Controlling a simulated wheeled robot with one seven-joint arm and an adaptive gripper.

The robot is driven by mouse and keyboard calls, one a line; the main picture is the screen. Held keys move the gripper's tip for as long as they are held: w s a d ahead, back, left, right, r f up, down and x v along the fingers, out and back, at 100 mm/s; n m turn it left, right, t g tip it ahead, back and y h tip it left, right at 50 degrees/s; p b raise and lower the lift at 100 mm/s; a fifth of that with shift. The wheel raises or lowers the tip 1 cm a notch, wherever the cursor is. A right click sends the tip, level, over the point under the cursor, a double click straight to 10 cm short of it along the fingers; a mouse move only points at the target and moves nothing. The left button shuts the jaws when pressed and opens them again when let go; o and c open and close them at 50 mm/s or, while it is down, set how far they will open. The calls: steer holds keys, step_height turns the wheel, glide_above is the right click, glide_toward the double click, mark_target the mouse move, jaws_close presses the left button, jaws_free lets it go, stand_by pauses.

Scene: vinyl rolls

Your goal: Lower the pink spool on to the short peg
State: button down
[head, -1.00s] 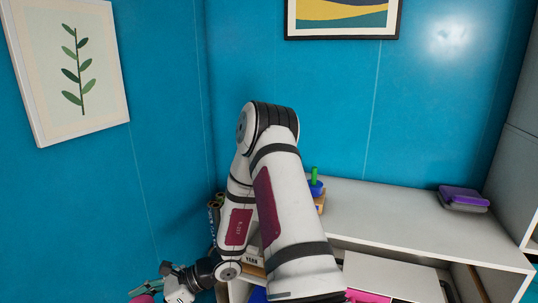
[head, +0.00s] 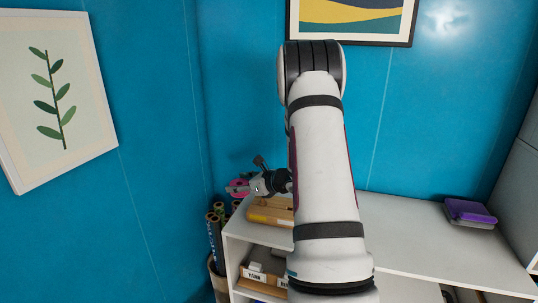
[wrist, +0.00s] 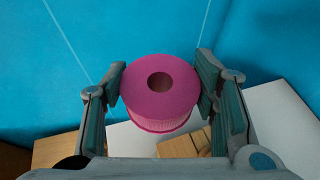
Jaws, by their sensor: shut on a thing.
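The pink spool (wrist: 160,108) is held upright between my gripper's (wrist: 160,95) two fingers in the wrist view, its round top and centre hole facing the camera. In the head view my gripper (head: 238,187) is at the left end of the shelf top, and a little of the pink spool (head: 236,184) shows there. A wooden base (head: 268,211) lies on the shelf top below and to the right of it. Wood also shows below the spool in the wrist view (wrist: 183,146). I cannot make out the short peg; my arm and the spool cover much of that area.
The white shelf top (head: 405,225) is clear in its middle. A purple and grey stack (head: 468,211) lies at its right. Several upright rolls (head: 215,230) stand in a basket left of the shelf. A labelled box (head: 262,277) sits inside it.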

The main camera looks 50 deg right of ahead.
steer(key=s+d+r+m+h+p, duration=0.1)
steer(key=s+d+r+m+h, duration=0.1)
steer(key=d+r, duration=0.5)
steer(key=shift+s, duration=0.9)
steer(key=shift+f+b, duration=2.3)
steer(key=shift+f, duration=0.6)
steer(key=shift+f+b, duration=0.95)
steer(key=shift+b, duration=0.1)
steer(key=shift+f+b, duration=0.6)
steer(key=shift+f, duration=0.05)
steer(key=shift+f, duration=0.15)
steer(key=shift+f+b, duration=0.8)
steer(key=shift+r, duration=0.15)
